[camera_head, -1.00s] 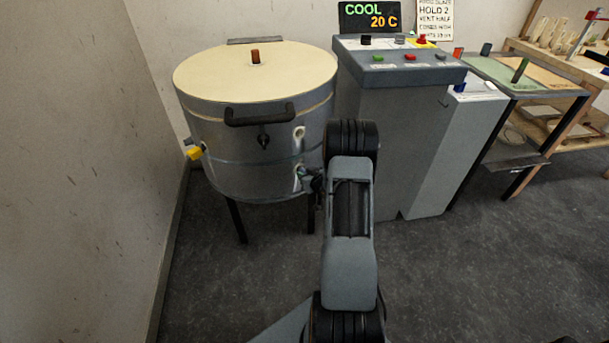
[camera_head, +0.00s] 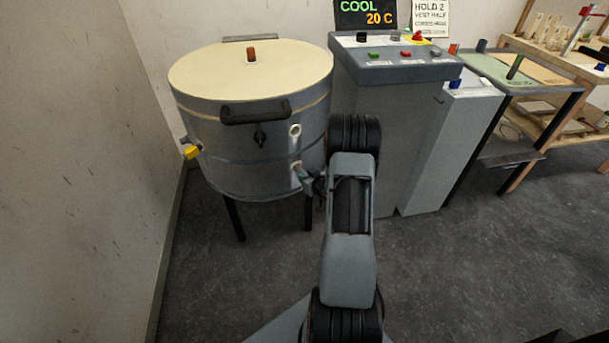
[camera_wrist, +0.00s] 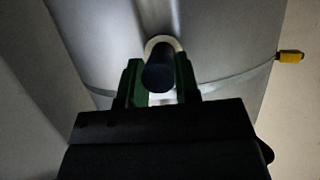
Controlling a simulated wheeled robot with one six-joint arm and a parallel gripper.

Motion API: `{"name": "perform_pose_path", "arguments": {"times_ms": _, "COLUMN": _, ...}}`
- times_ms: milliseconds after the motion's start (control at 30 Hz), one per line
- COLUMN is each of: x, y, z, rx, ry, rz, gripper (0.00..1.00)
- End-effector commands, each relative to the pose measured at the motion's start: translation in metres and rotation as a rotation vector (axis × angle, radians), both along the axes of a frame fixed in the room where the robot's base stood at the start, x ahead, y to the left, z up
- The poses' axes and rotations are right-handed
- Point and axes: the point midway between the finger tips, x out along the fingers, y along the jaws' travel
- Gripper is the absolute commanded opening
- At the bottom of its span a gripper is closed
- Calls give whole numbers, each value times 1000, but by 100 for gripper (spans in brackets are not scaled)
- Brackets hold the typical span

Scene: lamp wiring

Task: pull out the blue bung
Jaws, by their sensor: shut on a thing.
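The blue bung (camera_wrist: 158,74) shows in the wrist view as a dark, rounded cylinder seen from its end. My gripper (camera_wrist: 160,82) has its two green fingers shut on either side of it. A pale round hole rim (camera_wrist: 163,42) shows behind the bung, in line with it. In the head view my gripper (camera_head: 309,181) is at the lower right side of the kiln, just in front of the lower pale hole (camera_head: 297,165). The bung is too small there to make out, and I cannot tell whether its tip sits inside the hole.
The kiln (camera_head: 215,155) has a cream lid, a dark handle (camera_head: 256,112), an upper pale hole (camera_head: 295,130) and a yellow fitting (camera_head: 190,152). A grey control console (camera_head: 395,62) stands close on the right. The floor (camera_head: 470,265) at the right front is clear.

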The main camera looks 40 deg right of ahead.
Motion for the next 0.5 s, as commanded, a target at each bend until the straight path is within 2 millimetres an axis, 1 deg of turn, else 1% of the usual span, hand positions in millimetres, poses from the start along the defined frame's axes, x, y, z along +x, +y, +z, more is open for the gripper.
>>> {"name": "perform_pose_path", "arguments": {"times_ms": 500, "x": -28, "y": 1, "z": 1, "rx": 0, "ry": -1, "rz": -2, "gripper": 1}}
